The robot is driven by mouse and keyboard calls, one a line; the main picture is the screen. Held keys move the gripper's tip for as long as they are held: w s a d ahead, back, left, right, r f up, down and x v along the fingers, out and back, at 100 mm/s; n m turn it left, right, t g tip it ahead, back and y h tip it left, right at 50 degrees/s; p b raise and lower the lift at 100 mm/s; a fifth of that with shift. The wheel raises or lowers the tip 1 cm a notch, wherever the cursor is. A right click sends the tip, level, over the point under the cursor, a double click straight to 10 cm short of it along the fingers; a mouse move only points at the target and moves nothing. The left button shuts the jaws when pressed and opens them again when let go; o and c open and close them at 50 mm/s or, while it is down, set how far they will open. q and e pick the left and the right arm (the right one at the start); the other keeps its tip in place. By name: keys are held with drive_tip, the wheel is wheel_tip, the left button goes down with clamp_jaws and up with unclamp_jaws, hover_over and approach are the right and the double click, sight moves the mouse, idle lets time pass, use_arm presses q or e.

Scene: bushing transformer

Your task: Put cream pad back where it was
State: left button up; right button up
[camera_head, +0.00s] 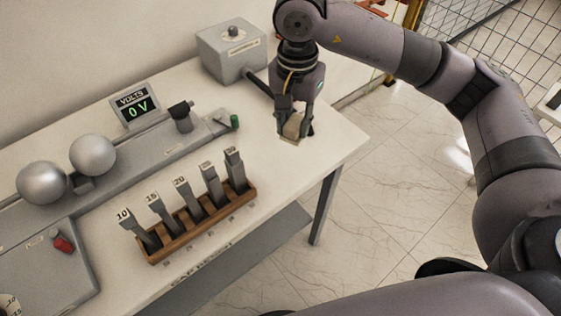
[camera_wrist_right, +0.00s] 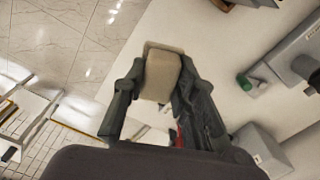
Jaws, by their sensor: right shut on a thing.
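The cream pad (camera_head: 292,126) is a small beige block held between the fingers of my right gripper (camera_head: 294,118). It is over the right end of the white table, near its far edge. In the right wrist view the pad (camera_wrist_right: 162,74) sits between both fingers of the right gripper (camera_wrist_right: 155,85), which touch its sides. Whether its underside touches the tabletop, I cannot tell. My left gripper is not in view.
The white table (camera_head: 335,141) has bare surface around the pad. A grey box (camera_head: 232,52) with a knob stands behind to the left. A wooden rack (camera_head: 203,222) holds several numbered grey gauges. Two metal spheres (camera_head: 93,155), a volts display (camera_head: 135,106) and a green-tipped handle (camera_head: 234,121) are further left.

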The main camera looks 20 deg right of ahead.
drive_tip(key=w+a+r+m+b, duration=0.15)
drive_tip(key=w+r+m, duration=0.3)
drive_tip(key=m, duration=0.45)
drive_tip(key=f+p, duration=0.1)
drive_tip(key=f, duration=0.4)
drive_tip(key=f+p, duration=0.1)
drive_tip(key=f, duration=0.4)
drive_tip(key=f+p, duration=0.1)
drive_tip(key=f, duration=0.4)
drive_tip(key=shift+w+a+f, duration=0.15)
drive_tip(key=shift+w+f, duration=0.05)
drive_tip(key=shift+w, duration=0.15)
wheel_tip(320, 180, down, 4)
drive_tip(key=shift+p, duration=0.55)
drive_tip(key=shift+f, duration=0.3)
drive_tip(key=o, duration=1)
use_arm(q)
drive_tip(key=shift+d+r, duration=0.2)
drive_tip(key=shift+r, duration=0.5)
use_arm(e)
drive_tip(key=shift+r, duration=0.1)
